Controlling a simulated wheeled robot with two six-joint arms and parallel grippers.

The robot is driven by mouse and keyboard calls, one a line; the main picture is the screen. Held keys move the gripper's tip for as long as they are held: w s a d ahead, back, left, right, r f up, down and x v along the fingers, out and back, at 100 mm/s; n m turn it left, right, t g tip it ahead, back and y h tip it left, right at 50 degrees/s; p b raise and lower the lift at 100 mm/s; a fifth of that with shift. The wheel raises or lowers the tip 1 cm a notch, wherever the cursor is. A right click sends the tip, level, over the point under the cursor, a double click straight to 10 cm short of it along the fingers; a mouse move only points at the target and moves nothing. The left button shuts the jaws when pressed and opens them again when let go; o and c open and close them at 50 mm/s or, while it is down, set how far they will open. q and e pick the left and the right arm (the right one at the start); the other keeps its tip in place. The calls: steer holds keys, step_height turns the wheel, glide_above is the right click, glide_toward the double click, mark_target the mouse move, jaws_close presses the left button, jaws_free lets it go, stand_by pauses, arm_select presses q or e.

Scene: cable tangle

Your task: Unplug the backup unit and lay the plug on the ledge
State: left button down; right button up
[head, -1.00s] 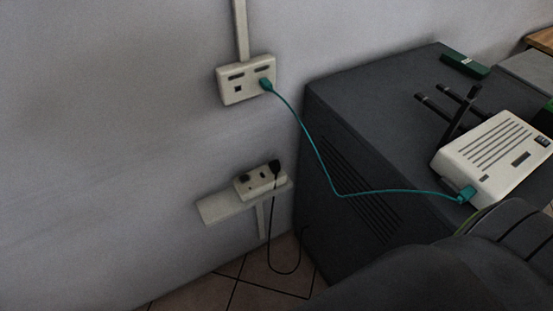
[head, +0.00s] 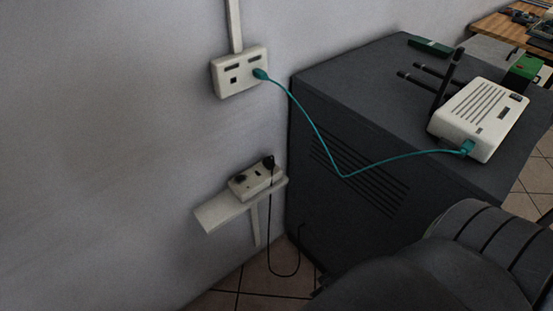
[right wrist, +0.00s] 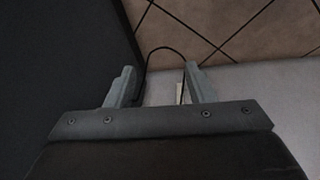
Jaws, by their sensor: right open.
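A black plug (head: 268,163) sits in the right end of a white power strip (head: 256,182). The strip rests on the right part of a pale wall ledge (head: 222,212), whose left part is bare. A thin black cable (head: 271,240) hangs from the plug in a loop and rises to the side of a dark grey cabinet (head: 360,150). A second dark item (head: 240,178) sits at the strip's left end. In the right wrist view my right gripper (right wrist: 160,88) is open and empty. The black cable (right wrist: 165,49) arches beyond its fingers. My left gripper is not in view.
A teal cable (head: 342,176) runs from a white wall socket (head: 240,72) to a white router (head: 480,118) on the cabinet. My dark arm fills the lower right of the head view. The tiled floor (head: 255,282) shows below the ledge.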

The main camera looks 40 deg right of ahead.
steer(key=w+r+t+b, duration=0.1)
steer(key=w+r+b, duration=0.35)
steer(key=r, duration=0.85)
steer(key=n+y, duration=0.1)
steer(key=y, duration=0.1)
glide_toward(269, 160)
steer(key=f, duration=0.1)
steer(key=f+b, duration=0.1)
steer(key=w+f, duration=0.1)
steer(key=shift+a+f+g, duration=0.25)
steer(key=shift+a+g, duration=0.05)
steer(key=b+x, duration=0.1)
steer(key=x, duration=0.3)
steer(key=shift+w+d+f, duration=0.1)
steer(key=shift+w+f, duration=0.15)
steer(key=shift+f, duration=0.1)
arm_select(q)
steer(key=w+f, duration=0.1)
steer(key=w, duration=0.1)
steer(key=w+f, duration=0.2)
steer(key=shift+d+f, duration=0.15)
arm_select(e)
steer(key=shift+w+f, duration=0.1)
steer(key=shift+f, duration=0.25)
jaws_close()
